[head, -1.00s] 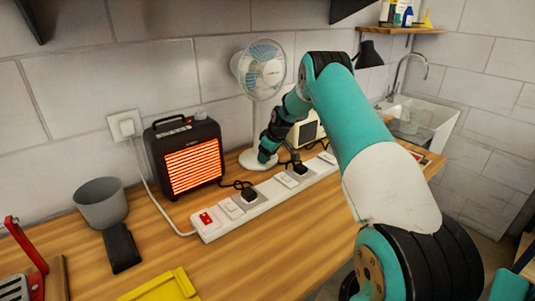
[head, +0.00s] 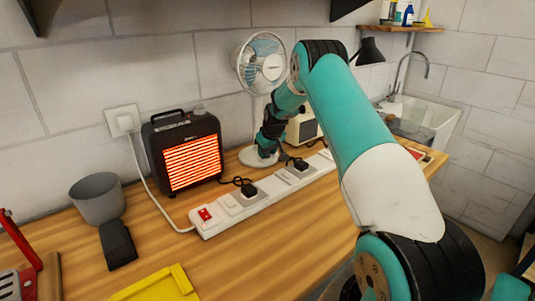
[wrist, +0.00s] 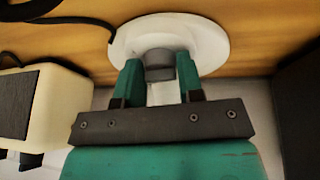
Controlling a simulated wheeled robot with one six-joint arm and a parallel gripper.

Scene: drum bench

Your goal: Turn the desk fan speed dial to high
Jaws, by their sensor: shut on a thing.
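The white desk fan (head: 262,64) stands against the wall at the back of the bench, its round cage above a thin post. Its round white base (head: 247,157) is partly hidden by my gripper in the head view. In the wrist view the white base (wrist: 205,40) fills the top middle, with a short dark grey dial (wrist: 159,66) on it. My gripper (wrist: 160,80) has its two teal fingers on either side of the dial, shut on it. The dial's markings are not readable. In the head view my gripper (head: 265,149) is small, low over the fan base.
A glowing heater (head: 183,150) stands left of the fan. A white power strip (head: 265,196) with plugs and black cables runs in front. A cream box (head: 303,127) is close on the right, behind my arm. A grey pot (head: 98,198) and yellow tray (head: 155,285) are at left.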

